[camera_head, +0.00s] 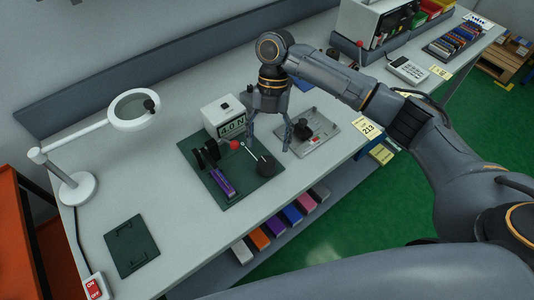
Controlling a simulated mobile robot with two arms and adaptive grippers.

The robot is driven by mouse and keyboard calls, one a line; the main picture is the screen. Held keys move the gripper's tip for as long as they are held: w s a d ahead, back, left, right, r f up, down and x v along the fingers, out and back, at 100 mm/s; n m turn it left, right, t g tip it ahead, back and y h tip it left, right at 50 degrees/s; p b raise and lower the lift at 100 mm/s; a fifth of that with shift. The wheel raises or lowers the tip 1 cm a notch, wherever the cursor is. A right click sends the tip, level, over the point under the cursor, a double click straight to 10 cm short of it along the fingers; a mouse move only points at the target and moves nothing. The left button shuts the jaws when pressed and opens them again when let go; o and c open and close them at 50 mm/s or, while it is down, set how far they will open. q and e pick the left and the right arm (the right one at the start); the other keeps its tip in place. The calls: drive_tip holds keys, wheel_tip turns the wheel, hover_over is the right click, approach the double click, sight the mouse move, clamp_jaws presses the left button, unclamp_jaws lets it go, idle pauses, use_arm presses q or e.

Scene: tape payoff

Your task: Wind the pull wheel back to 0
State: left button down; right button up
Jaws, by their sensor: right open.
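A dark green board (240,197) on the bench holds the tape device. At its right is a low black round wheel (268,165), which looks like the pull wheel; any scale marks on it are too small to read. A thin pale rod and a red ball (234,145) lie to its left, with black reels (209,153) and a purple block (222,182) further left. A white display box (226,116) behind reads 4.0 N. My right gripper (268,143) is open and empty, pointing down above the board's back right, apart from the wheel in the picture. My left gripper is out of view.
A grey plate with a black knob (303,129) stands close right of the gripper. A magnifier lamp (134,108), a dark green mat (131,246) and a red ON/OFF switch (95,287) are at left. Bench space between mat and board is clear.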

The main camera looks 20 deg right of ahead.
drive_tip(key=v, duration=0.5)
drive_tip(key=shift+w+r, duration=0.15)
drive_tip(key=shift+r, duration=0.15)
